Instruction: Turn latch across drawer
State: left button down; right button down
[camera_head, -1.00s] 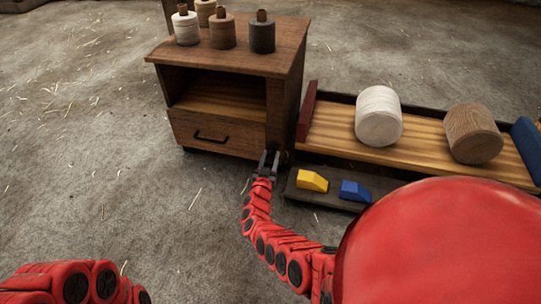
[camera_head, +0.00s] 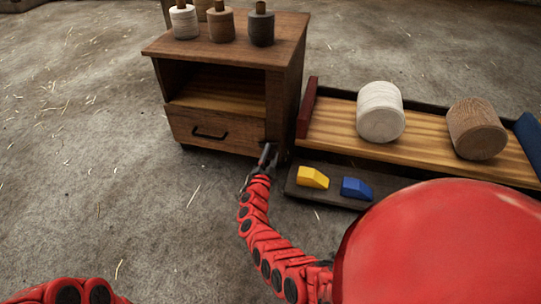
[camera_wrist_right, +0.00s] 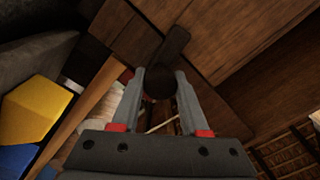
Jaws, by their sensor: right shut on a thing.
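The wooden cabinet (camera_head: 285,95) has a closed drawer (camera_head: 188,121) with a dark bar handle (camera_head: 209,133) below an open shelf. My right gripper (camera_head: 267,156) is at the lower right front of the cabinet, beside the drawer's right end. In the right wrist view its two fingers (camera_wrist_right: 160,83) are shut on the round dark end of the latch (camera_wrist_right: 172,50), a short dark bar against the wood. The bar runs up and slightly right from the fingers there. In the head view the gripper largely hides the latch. My left gripper is out of view.
Several spools stand on the cabinet top, one dark (camera_head: 261,28). To the right, a wooden board (camera_head: 425,135) bears a white roll (camera_head: 380,112) and a brown roll (camera_head: 476,128). A yellow block (camera_head: 312,177) and a blue block (camera_head: 356,188) lie on a dark tray (camera_head: 330,197).

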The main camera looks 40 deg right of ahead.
jog(key=shift+m, duration=1.2)
jog(key=shift+c, duration=2.1)
grip_release()
